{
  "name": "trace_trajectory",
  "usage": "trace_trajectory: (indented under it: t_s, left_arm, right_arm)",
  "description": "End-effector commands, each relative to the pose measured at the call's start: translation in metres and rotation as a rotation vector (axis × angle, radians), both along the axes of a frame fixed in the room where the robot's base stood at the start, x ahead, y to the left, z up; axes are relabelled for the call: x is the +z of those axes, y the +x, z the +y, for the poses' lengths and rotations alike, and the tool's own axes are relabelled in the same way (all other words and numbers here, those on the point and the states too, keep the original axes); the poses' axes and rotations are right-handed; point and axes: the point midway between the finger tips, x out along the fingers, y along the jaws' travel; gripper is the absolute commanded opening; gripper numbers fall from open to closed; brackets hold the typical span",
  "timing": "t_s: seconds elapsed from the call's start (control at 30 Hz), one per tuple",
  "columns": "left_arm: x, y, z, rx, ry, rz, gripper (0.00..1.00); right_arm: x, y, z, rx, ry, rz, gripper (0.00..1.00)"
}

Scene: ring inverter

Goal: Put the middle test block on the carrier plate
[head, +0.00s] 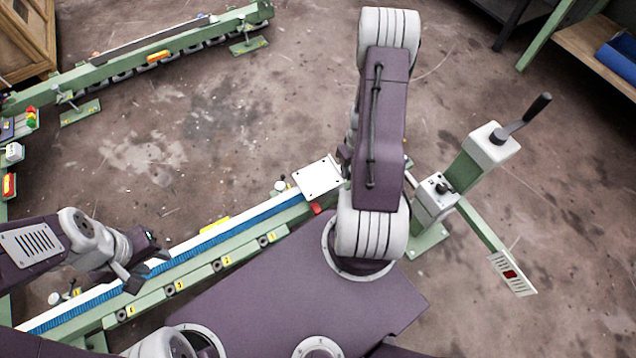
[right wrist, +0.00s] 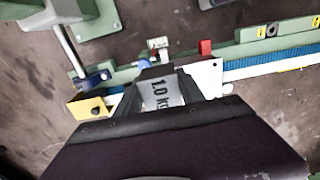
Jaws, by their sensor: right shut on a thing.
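The right wrist view shows a pale grey test block marked "1.0 k…" (right wrist: 162,92) between the fingers of my right gripper (right wrist: 160,82), which is shut on it. The white carrier plate (right wrist: 207,75) shows just right of the fingers. I cannot tell whether the block touches it. In the head view the carrier plate (head: 318,177) is at the right end of the blue-topped rail, with its top bare where visible. There my right arm hides the block and most of the right gripper. My left gripper (head: 148,272) is over the rail's left part, its fingers apart and empty.
The long green rail (head: 195,270) with a blue strip and numbered yellow labels runs along my front. A crank post with a black handle (head: 525,115) stands right of my right arm. A second green conveyor (head: 150,50) lies at the back left. Open floor lies between.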

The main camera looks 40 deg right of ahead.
Motion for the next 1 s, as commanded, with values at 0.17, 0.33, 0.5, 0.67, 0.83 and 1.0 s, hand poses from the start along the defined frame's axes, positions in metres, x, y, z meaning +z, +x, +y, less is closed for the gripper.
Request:
trace_trajectory:
  t_s: [0.17,0.33,0.5,0.67,0.83,1.0]
  left_arm:
    - [-0.004,0.0,0.0,0.0,0.0,0.0,0.36]
    - [-0.023,0.0,0.0,0.0,0.0,0.0,0.36]
    - [-0.043,0.0,0.0,0.0,0.0,0.0,0.36]
    - [-0.055,0.0,0.0,0.0,0.0,0.0,0.36]
    - [-0.057,0.0,0.0,0.0,0.0,0.0,0.36]
    - [-0.062,0.0,0.0,0.0,0.0,0.0,0.36]
  right_arm:
    - [-0.005,0.007,0.003,0.004,-0.001,-0.001,0.0]
    - [-0.028,0.034,0.021,0.008,-0.001,-0.003,0.0]
    - [-0.052,0.067,0.043,0.007,-0.001,-0.002,0.0]
    - [-0.067,0.091,0.058,0.004,-0.001,-0.004,0.0]
    - [-0.069,0.099,0.064,0.001,-0.001,-0.003,0.0]
    - [-0.076,0.099,0.064,0.0,-0.001,-0.002,0.0]
